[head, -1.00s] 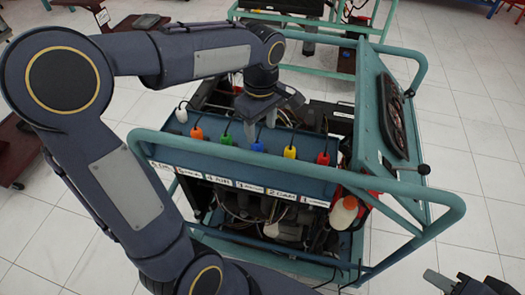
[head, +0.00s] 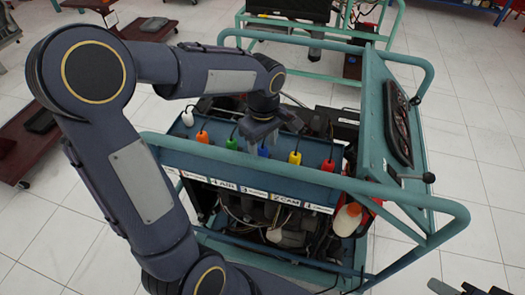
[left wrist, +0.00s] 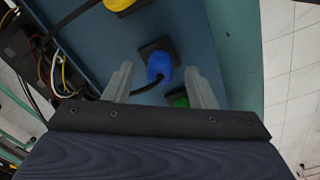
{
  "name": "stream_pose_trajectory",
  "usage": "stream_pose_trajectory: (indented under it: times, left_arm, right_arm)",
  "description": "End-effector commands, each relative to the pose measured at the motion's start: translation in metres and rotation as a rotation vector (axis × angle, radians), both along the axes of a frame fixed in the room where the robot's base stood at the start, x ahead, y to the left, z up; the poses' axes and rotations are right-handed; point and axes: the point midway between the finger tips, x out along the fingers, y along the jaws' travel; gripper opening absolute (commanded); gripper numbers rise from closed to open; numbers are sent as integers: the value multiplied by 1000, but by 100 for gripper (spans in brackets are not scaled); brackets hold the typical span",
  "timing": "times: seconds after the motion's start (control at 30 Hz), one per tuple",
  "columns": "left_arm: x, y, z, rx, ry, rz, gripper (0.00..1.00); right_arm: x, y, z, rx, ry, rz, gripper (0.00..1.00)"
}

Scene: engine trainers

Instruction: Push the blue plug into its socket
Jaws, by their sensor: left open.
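The blue plug (head: 263,151) is on the blue sloped panel (head: 175,157) of the engine trainer, in a row of coloured plugs. In the left wrist view the blue plug (left wrist: 159,66) stands at a dark square socket (left wrist: 150,48), with a black cord running off to the left. Whether it is fully seated I cannot tell. My left gripper (head: 262,138) is open just above it. In the left wrist view the left gripper's fingers (left wrist: 160,84) are on either side of the plug, with gaps visible. My right gripper (head: 468,287) shows only partly at the bottom right corner.
Beside the blue plug are a green plug (head: 231,143) and a yellow plug (head: 295,158). White, orange and red plugs are farther along the row. A teal tube frame (head: 300,178) runs along the panel's front. Open tiled floor lies right of the trainer.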

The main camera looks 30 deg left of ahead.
Motion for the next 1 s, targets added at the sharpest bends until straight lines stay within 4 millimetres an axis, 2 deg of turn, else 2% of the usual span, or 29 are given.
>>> stream_pose_trajectory:
  times: [0.1, 0.2, 0.57, 0.9, 0.97, 1.0]
  left_arm:
    - [-1, 2, -18, 1, 5, -1, 51]
    - [0, 2, -26, 0, 1, -1, 51]
    - [0, 2, -28, 0, -1, -1, 51]
    - [0, 2, -27, 0, -1, -1, 8]
    - [0, 2, -27, 0, -1, -1, 1]
    - [0, 2, -27, 0, -1, -1, 1]
  right_arm:
    - [0, 0, 2, 0, 0, 0, 36]
    - [0, 0, 3, 0, 0, 0, 36]
    - [0, 0, 3, 0, 0, 0, 36]
    - [0, 0, 3, 0, 0, 0, 36]
    - [0, 0, 3, 0, 0, 0, 36]
    - [0, 0, 3, 0, 0, 0, 36]
